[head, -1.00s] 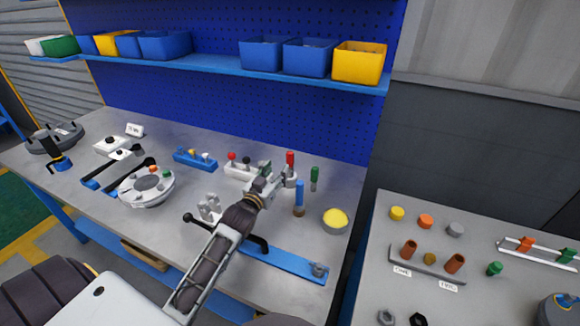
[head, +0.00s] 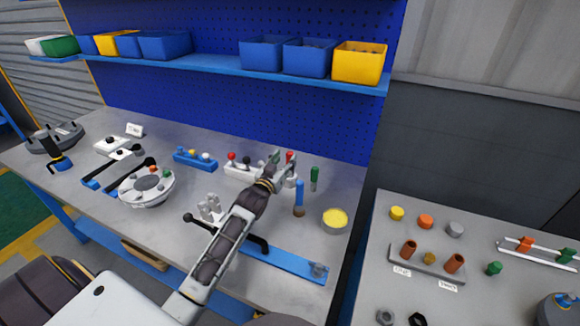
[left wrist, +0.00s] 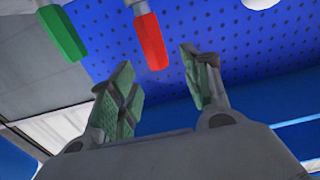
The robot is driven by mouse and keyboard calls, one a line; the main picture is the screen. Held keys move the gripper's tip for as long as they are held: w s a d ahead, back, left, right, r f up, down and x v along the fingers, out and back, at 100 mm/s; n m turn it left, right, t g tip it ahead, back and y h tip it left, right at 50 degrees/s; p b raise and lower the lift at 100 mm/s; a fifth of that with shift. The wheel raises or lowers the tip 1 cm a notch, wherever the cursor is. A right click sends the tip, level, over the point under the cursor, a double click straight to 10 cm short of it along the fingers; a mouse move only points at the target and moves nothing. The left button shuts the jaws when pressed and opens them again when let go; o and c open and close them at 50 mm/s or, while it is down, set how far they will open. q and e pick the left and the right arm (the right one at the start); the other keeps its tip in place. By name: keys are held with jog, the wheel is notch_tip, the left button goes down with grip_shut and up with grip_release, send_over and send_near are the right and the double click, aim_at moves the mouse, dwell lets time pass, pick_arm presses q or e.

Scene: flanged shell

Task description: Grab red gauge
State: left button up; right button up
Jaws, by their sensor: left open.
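The red gauge (head: 290,155) has a red handle and stands on the bench near the pegboard, partly hidden by my left gripper (head: 283,158) in the head view. In the left wrist view the red gauge (left wrist: 150,42) appears upside down, beyond the open fingers and in line with the gap between them. My left gripper (left wrist: 163,85) is open, with nothing between its green-padded fingers. The right gripper is not in view.
A green-handled gauge (head: 314,174) and a blue-handled one (head: 299,190) stand close on the right. A yellow-topped round part (head: 335,218) is nearer the bench edge. A white block with knobs (head: 240,168) lies left of the gripper. A blue rail (head: 285,262) lies in front.

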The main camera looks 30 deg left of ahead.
aim_at(288, 155)
pick_arm(q)
jog(key=shift+w, duration=0.1)
dwell(0.3)
jog(key=shift+w+a, duration=0.1)
jog(key=shift+w, duration=2.4)
grip_shut()
